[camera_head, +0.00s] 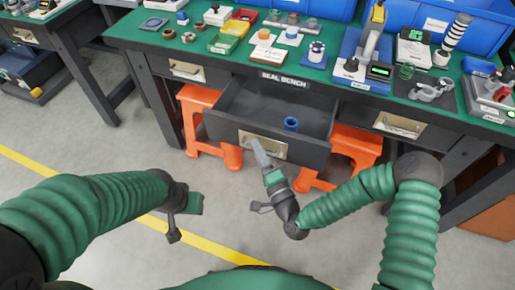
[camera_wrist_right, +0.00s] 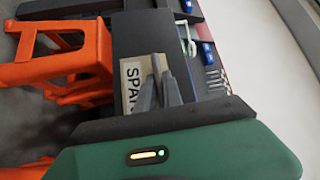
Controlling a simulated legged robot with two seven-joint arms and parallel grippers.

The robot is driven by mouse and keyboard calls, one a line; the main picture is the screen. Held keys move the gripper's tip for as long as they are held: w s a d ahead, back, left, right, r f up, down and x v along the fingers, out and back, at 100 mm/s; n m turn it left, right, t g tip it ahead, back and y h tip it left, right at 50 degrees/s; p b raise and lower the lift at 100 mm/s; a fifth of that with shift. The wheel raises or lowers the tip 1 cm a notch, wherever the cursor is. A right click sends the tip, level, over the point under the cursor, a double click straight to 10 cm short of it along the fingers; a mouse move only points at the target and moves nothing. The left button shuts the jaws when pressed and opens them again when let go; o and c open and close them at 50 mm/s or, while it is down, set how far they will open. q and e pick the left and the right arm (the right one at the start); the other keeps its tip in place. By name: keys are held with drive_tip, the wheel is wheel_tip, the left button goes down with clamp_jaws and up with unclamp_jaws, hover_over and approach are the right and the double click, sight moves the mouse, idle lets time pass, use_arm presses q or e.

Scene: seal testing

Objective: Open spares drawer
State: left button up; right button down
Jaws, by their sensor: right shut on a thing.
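The spares drawer (camera_head: 222,127) is the middle drawer under the green-topped bench. It stands pulled out, and its open inside shows a blue ring-like part (camera_head: 291,123). Its dark front carries a pale label plate (camera_head: 272,147), which reads "SPA..." in the right wrist view (camera_wrist_right: 131,82). My right gripper (camera_head: 258,150) is at the drawer front, shut on the drawer's handle; the fingers (camera_wrist_right: 158,72) hide the handle itself. My left gripper (camera_head: 186,209) hangs over the floor at left, away from the drawer; its fingers are not clear.
Orange stools (camera_head: 198,117) and (camera_head: 355,143) stand under the bench on both sides of the drawer. The green bench top (camera_head: 135,33) holds trays, fittings and test devices, with blue bins (camera_head: 455,22) behind. The floor (camera_head: 75,165) before the bench is clear.

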drive_tip(key=c, duration=1.5)
unclamp_jaws()
drive_tip(key=shift+w+d+f, duration=0.1)
drive_tip(key=shift+f, duration=0.15)
drive_tip(key=shift+c, duration=0.2)
drive_tip(key=shift+o, duration=0.3)
drive_tip(key=shift+r, duration=0.1)
drive_tip(key=p+v, duration=0.3)
drive_tip(key=v, duration=1.4)
drive_tip(key=shift+r, duration=0.1)
